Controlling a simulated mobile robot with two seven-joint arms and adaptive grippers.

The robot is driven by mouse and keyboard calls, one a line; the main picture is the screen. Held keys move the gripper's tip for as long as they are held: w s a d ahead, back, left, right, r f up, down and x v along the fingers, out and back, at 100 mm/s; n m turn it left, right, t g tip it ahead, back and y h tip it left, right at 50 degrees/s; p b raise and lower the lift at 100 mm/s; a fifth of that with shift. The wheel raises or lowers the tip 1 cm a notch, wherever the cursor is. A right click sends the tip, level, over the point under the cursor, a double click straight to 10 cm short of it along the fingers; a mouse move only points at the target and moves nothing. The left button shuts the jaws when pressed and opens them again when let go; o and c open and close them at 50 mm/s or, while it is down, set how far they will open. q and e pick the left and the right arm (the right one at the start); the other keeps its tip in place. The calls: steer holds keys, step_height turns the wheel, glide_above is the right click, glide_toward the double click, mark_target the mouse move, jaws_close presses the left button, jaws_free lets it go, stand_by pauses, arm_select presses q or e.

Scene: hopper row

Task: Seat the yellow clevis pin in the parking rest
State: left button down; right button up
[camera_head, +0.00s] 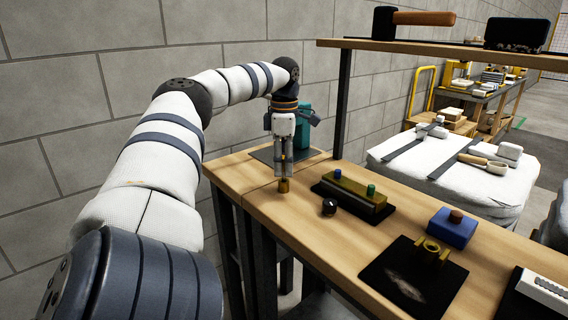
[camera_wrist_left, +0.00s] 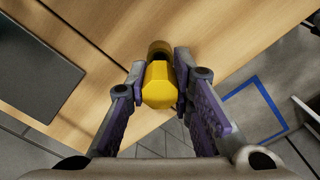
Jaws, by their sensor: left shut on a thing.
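My left gripper (camera_head: 283,172) points down over the near left part of the wooden bench and is shut on the yellow clevis pin (camera_head: 284,187). In the left wrist view the pin's yellow faceted end (camera_wrist_left: 158,84) sits between the two fingers, with a darker round part (camera_wrist_left: 160,48) beyond it. Whether the pin's lower end touches the bench is hard to tell. An olive block (camera_head: 352,190) with a green and a blue peg stands on a dark base to the right of the gripper. I cannot tell for certain which item is the parking rest. My right gripper is not in view.
A black knob (camera_head: 329,206) stands near the olive block. A blue block (camera_head: 452,228) with a brown top and a yellow forked piece (camera_head: 430,252) on a black mat (camera_head: 397,281) lie farther right. A teal object (camera_head: 303,126) stands behind the gripper. A shelf (camera_head: 420,46) overhangs the bench.

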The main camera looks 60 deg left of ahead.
arm_select(q)
steer(key=shift+f, duration=0.8)
steer(key=shift+r, duration=0.1)
steer(key=c, duration=1.3)
jaws_free()
steer(key=shift+r, duration=1.5)
